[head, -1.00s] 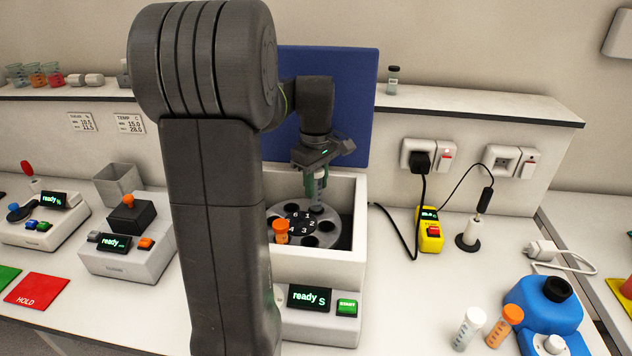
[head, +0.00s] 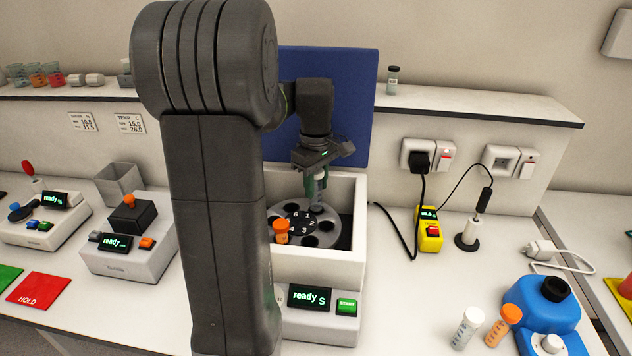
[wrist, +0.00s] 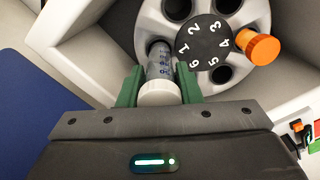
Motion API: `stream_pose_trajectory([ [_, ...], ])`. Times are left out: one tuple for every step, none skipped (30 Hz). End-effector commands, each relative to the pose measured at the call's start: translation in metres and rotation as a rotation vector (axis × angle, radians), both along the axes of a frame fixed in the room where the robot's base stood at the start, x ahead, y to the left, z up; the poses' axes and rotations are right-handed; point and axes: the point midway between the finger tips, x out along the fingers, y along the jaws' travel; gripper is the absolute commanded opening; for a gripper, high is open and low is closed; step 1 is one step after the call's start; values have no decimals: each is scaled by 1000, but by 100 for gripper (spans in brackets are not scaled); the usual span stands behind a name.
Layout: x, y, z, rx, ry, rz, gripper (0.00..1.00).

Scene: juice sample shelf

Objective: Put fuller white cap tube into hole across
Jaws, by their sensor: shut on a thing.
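My gripper (head: 317,186) is shut on a white-cap tube (wrist: 160,66). Its white cap (wrist: 159,93) sits between the green fingers (wrist: 160,86) in the wrist view. The tube also shows below the fingers in the head view (head: 317,199), roughly upright. Its lower end is at the rotor hole by number 1, seemingly partly inside; the depth is hidden. The grey rotor (head: 285,236) lies in the white centrifuge box (head: 330,268). An orange-cap tube (head: 281,230) stands in the hole by number 4, opposite; it also shows in the wrist view (wrist: 262,49).
Other rotor holes look empty. The box walls (head: 345,181) stand close around my gripper. A white-cap tube (head: 467,327) and an orange-cap tube (head: 504,324) stand at the front right beside a blue device (head: 550,312). The centrifuge panel (head: 318,300) reads ready.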

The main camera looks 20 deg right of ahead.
Motion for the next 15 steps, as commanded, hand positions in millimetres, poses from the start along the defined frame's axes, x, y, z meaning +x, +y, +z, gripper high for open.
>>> stream_pose_trajectory([
  [0, 0, -2, 0, 0, 0, 8],
  [0, 0, -3, 0, 0, 0, 8],
  [0, 0, -3, 0, 0, 0, 8],
  [0, 0, -4, 0, 0, 0, 8],
  [0, 0, -5, 0, 0, 0, 8],
  [0, 0, -6, 0, 0, 0, 8],
  [0, 0, -6, 0, 0, 0, 8],
  [0, 0, -7, 0, 0, 0, 8],
  [0, 0, -8, 0, 0, 0, 8],
  [0, 0, -8, 0, 0, 0, 8],
  [0, 0, -9, 0, 0, 0, 8],
  [0, 0, -10, 0, 0, 0, 8],
  [0, 0, -11, 0, 0, 0, 8],
  [0, 0, -11, 0, 0, 0, 8],
  [0, 0, -12, 0, 0, 0, 8],
])
